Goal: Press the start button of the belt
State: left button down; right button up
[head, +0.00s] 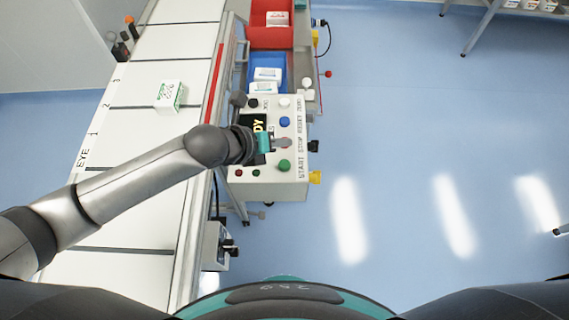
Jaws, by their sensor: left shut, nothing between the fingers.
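The control box (268,186) stands beside the belt, with its labels running sideways along its right edge. The green button (284,165) is at the START label. A blue button (285,122) and a white button (284,102) sit farther up the same column. My left gripper (286,143) is shut and empty over the box, just above the green button in the picture. It covers the place beside the STOP label and part of the display (258,124). Its height over the panel is hard to tell. My right gripper is not in view.
The belt (150,205) runs along the left, carrying a white and green box (170,96). A red bin (271,36) and a blue bin (278,60) with white packs lie beyond the control box. The blue floor (420,150) to the right is mostly clear.

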pick_arm(q)
jog(key=b, duration=0.5)
send_over(282, 168)
notch_tip(282, 168, down, 6)
jog(key=shift+f, duration=0.15)
jog(key=shift+w+f+b, duration=0.1)
jog(key=shift+f+b, duration=0.4)
jog(key=shift+f, duration=0.1)
dwell(0.9)
jog(key=shift+f, duration=0.4)
